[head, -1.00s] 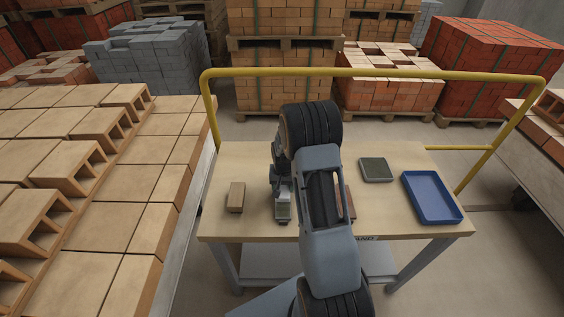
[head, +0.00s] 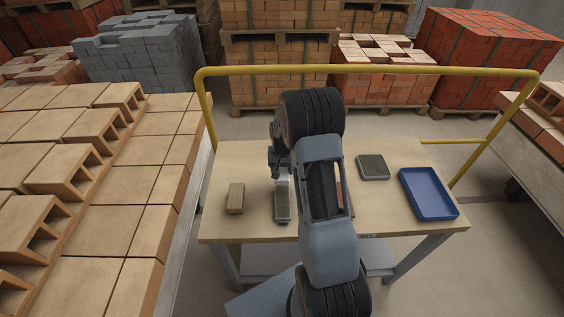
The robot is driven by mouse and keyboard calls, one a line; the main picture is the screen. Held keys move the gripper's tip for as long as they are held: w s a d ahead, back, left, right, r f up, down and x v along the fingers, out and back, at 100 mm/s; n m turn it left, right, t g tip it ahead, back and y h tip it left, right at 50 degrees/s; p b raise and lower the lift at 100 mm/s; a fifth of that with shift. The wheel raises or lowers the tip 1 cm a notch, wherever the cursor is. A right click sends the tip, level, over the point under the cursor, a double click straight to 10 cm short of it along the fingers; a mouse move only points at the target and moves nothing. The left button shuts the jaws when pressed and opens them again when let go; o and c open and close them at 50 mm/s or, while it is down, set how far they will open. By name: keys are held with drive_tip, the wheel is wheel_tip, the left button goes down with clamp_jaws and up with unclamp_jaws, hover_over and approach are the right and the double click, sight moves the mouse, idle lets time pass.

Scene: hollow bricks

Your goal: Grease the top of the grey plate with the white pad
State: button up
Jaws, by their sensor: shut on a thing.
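A narrow grey plate (head: 282,207) with a dark greenish top lies on the table, left of my arm. My gripper (head: 281,179) is over the far end of this plate, partly hidden by my own arm. It is shut on a small pale thing, seemingly the white pad (head: 284,188), of which only a little shows. The pad is at or just above the plate's far part; I cannot tell whether it touches.
A tan brick (head: 236,198) lies left of the plate. A grey-rimmed square piece with a dark green top (head: 373,167) and a blue tray (head: 429,194) are on the right. A reddish thing is mostly hidden behind my arm. A yellow rail (head: 370,70) runs behind the table (head: 390,220).

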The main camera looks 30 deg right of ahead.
drive_tip(key=shift+r+p, duration=0.5)
drive_tip(key=shift+r, duration=0.65)
drive_tip(key=shift+a, duration=0.1)
